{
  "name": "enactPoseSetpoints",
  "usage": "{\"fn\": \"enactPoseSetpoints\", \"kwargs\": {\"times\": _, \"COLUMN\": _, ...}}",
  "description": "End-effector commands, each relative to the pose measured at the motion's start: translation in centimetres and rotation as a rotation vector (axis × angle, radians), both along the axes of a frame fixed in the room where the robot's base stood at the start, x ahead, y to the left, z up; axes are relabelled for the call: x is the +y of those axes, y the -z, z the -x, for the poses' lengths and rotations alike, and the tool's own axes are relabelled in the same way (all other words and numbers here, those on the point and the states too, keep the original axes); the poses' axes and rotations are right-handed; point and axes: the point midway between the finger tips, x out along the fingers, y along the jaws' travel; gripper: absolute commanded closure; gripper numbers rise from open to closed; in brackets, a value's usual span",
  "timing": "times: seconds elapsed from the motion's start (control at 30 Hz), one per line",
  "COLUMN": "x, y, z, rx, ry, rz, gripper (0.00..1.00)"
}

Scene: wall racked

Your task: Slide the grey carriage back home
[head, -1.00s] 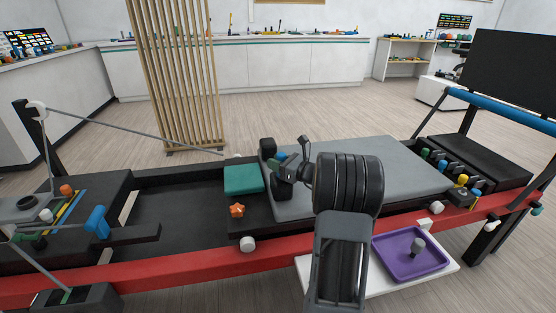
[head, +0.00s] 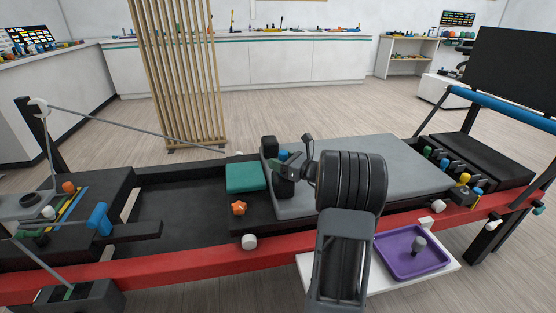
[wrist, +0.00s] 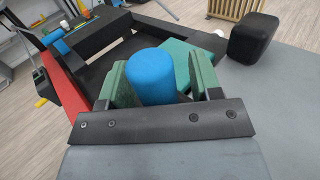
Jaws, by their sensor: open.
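The grey carriage (head: 395,168) is a flat padded bed on the black and red frame, with a teal pad (head: 246,177) at its left end. A black shoulder block (head: 269,146) stands at its far left corner and also shows in the wrist view (wrist: 253,38). My gripper (wrist: 160,80) is open, with one green-padded finger on each side of an upright blue cylinder (wrist: 152,76). Only a little of the blue cylinder (head: 284,155) shows in the head view. I cannot tell whether the fingers touch it. My arm hides part of the carriage's near side.
The red rail (head: 180,257) runs along the near side. Dark open bed (head: 180,205) lies left of the carriage. An orange knob (head: 239,208) sits near the teal pad. A purple tray (head: 385,262) is at front right. A rope (head: 140,127) crosses at back left.

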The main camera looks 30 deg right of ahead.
Motion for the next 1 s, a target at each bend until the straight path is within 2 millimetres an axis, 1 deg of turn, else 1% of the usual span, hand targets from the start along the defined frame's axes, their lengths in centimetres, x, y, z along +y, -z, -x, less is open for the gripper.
{"fn": "enactPoseSetpoints", "kwargs": {"times": 0.17, "x": -1.2, "y": -0.3, "z": 2.5, "rx": 0.000, "ry": 0.004, "rz": -0.001, "gripper": 0.42}}
{"fn": "enactPoseSetpoints", "kwargs": {"times": 0.4, "x": -3.2, "y": -0.3, "z": 7.1, "rx": 0.000, "ry": 0.004, "rz": -0.001, "gripper": 0.42}}
{"fn": "enactPoseSetpoints", "kwargs": {"times": 0.6, "x": -4.5, "y": -0.2, "z": 10.0, "rx": -0.001, "ry": 0.002, "rz": 0.000, "gripper": 0.42}}
{"fn": "enactPoseSetpoints", "kwargs": {"times": 0.8, "x": -5.2, "y": -0.1, "z": 11.6, "rx": -0.001, "ry": 0.000, "rz": 0.001, "gripper": 0.42}}
{"fn": "enactPoseSetpoints", "kwargs": {"times": 1.0, "x": -5.3, "y": -0.1, "z": 12.0, "rx": -0.001, "ry": -0.002, "rz": 0.001, "gripper": 0.42}}
